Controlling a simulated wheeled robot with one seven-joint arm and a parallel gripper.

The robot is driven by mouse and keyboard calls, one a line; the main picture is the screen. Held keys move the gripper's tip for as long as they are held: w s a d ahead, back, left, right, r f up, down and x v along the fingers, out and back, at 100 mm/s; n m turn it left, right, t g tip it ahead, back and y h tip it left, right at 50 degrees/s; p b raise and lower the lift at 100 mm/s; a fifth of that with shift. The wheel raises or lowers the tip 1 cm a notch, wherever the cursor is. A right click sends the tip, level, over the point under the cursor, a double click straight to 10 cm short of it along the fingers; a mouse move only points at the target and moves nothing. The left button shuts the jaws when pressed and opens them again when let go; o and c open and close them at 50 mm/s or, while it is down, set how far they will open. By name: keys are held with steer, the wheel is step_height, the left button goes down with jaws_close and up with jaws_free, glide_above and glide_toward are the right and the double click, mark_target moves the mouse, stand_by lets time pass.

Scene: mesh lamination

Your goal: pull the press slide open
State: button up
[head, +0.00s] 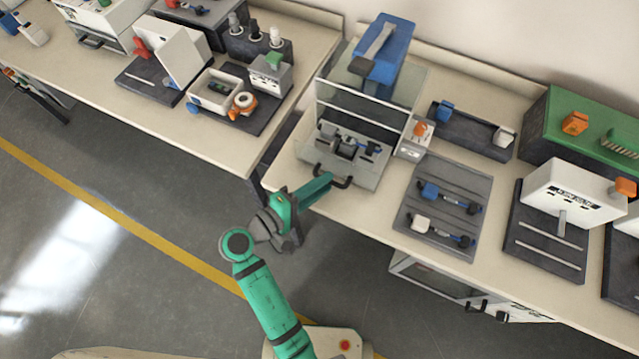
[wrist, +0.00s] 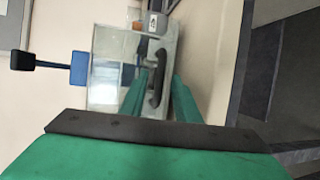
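The press (head: 382,55) stands on the table, with a blue head, a grey lever and a clear guard. Its slide (head: 369,178) is a pale tray at the front, carrying small dark and blue parts under the guard. A black bar handle (head: 346,183) sticks out from the slide's front edge. My gripper (head: 328,180) is at this handle. In the wrist view the handle (wrist: 157,82) lies between the two green fingers of my gripper (wrist: 161,76), with a gap showing on at least one side. The gripper looks open; contact with the handle cannot be told.
A dark tray (head: 484,196) with blue and white parts lies right of the press. A small white box with an orange button (head: 417,135) adjoins the press. A white machine (head: 570,190) stands further right. The floor in front of the table is clear around my arm.

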steer(key=v, duration=1)
steer(key=shift+s+a, duration=0.2)
steer(key=shift+s, duration=0.1)
steer(key=shift+r, duration=0.1)
stand_by(0.3)
